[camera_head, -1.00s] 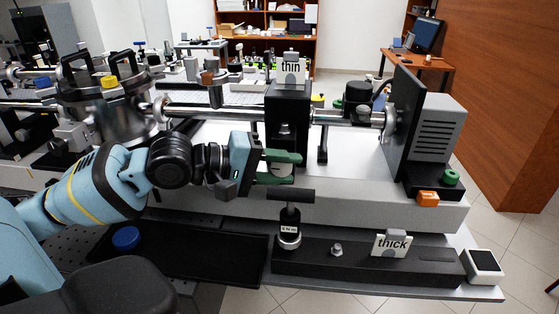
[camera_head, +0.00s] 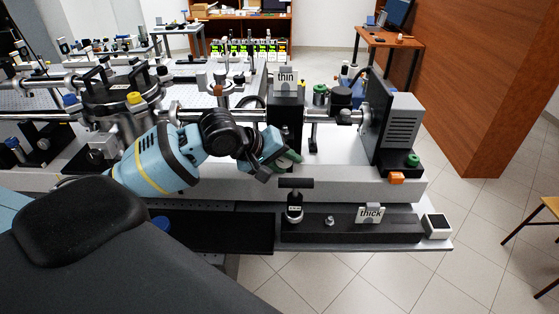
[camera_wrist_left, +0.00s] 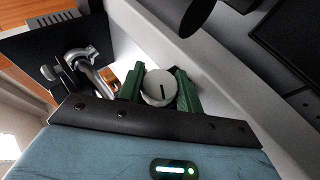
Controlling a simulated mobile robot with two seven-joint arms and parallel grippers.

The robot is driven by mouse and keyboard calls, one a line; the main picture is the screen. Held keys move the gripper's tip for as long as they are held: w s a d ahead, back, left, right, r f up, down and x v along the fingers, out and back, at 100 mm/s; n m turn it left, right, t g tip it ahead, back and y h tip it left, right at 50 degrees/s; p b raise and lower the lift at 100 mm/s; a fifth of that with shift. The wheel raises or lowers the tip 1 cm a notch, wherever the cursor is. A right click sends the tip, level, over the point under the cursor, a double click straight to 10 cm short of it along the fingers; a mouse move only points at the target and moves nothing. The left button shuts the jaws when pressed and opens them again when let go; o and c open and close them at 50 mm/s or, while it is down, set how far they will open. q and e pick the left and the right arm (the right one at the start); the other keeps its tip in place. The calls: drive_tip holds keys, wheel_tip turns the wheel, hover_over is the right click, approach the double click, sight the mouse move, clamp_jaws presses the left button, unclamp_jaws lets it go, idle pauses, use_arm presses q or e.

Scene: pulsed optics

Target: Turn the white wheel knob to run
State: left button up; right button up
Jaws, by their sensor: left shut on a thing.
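The white wheel knob (camera_wrist_left: 159,88) shows in the left wrist view as a pale round cap with a dark line mark. My left gripper (camera_wrist_left: 160,82) has one green finger on each side of it and is shut on it. In the head view my left gripper (camera_head: 288,162) is at the front of the bench, below the black post with the "thin" sign (camera_head: 286,78). The knob is hidden there behind the fingers. I cannot read any run marking. My right gripper is not in view.
A black T-handle (camera_head: 296,184) stands just below my gripper on a black rail with a "thick" sign (camera_head: 370,213). Open floor lies front right.

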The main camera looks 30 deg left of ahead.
use_arm(q)
drive_tip(key=m+g+y, duration=0.1)
drive_tip(key=g+y, duration=0.2)
drive_tip(key=y, duration=0.1)
drive_tip(key=shift+r, duration=0.15)
drive_tip(key=m+g+y, duration=0.1)
drive_tip(key=g+y, duration=0.1)
drive_tip(key=y, duration=0.1)
drive_tip(key=shift+a+y, duration=0.1)
drive_tip(key=shift+y, duration=0.3)
drive_tip(key=shift+g+y, duration=0.4)
drive_tip(key=shift+y, duration=0.3)
drive_tip(key=o, duration=1)
drive_tip(key=v, duration=0.7)
drive_tip(key=shift+r, duration=0.2)
